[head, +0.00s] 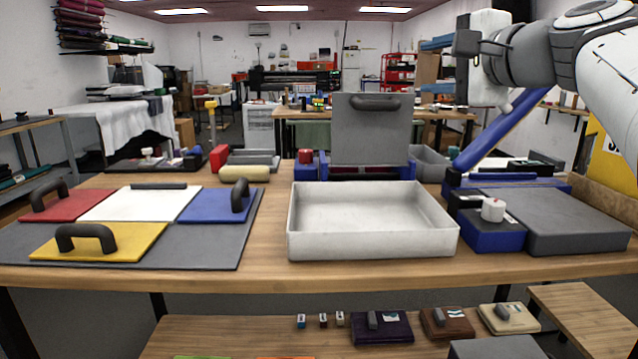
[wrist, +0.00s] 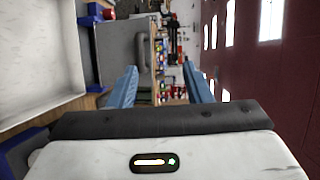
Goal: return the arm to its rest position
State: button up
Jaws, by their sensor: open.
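My arm (head: 560,55) reaches in from the upper right of the head view, raised above the right side of the workbench (head: 270,275). My gripper's two blue fingers show in the wrist view (wrist: 160,88); they are apart with nothing between them.
An empty white tray (head: 370,245) stands mid-bench. At left, red, white, blue and yellow plates (head: 100,240) with black handles lie on a grey mat (head: 215,245). A blue slanted panel (head: 500,130) rises below my arm. A grey flat block (head: 560,220) lies at right.

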jog(key=s+a+f+n+g+h+p, duration=0.2)
jog(key=s+f+n+g+p, duration=0.25)
jog(key=f+p, duration=0.4)
jog(key=s+a+f+n+g+h+p, duration=0.2)
jog(key=s+f+n+g+p, duration=0.25)
jog(key=f+p, duration=0.4)
jog(key=s+d+f+n+g+h+p, duration=0.2)
jog(key=s+f+n+g+p, duration=0.1)
jog(key=s+p, duration=0.4)
jog(key=shift+s+f+n+g+h+p, duration=0.4)
jog(key=shift+s+n, duration=0.1)
jog(key=shift+s, duration=0.55)
jog(key=shift+r, duration=0.1)
